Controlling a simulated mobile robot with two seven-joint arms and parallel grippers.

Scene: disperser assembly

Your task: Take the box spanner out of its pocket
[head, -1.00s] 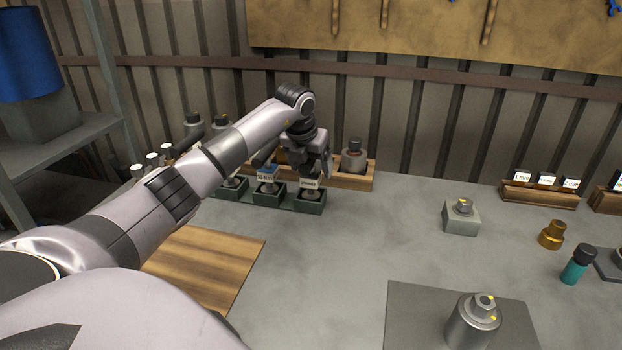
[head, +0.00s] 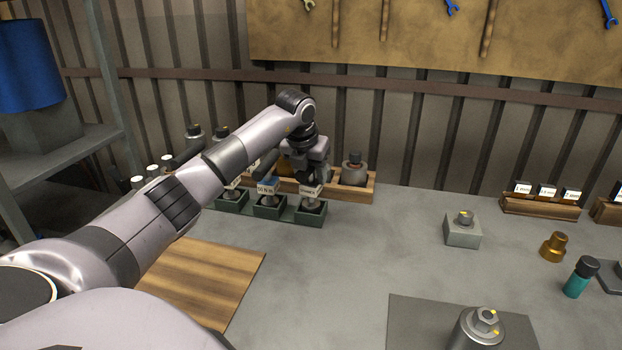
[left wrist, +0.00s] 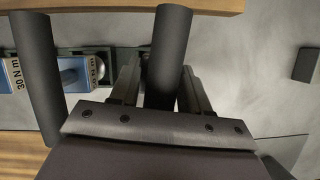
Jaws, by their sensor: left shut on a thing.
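The box spanner shows as a dark upright-looking handle (left wrist: 172,50) in the left wrist view, between my left gripper's fingers (left wrist: 158,90). In the head view its white label (head: 311,190) shows just below my left gripper (head: 314,178), slightly tilted. The gripper is shut on the spanner. The spanner's lower end is at the rightmost green pocket (head: 312,217) of the rack; I cannot tell whether it is clear of the pocket. My right gripper is not in view.
A wooden rack with a grey cylinder (head: 354,172) stands just behind. A grey block (head: 462,231) sits to the right. The bench between is clear.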

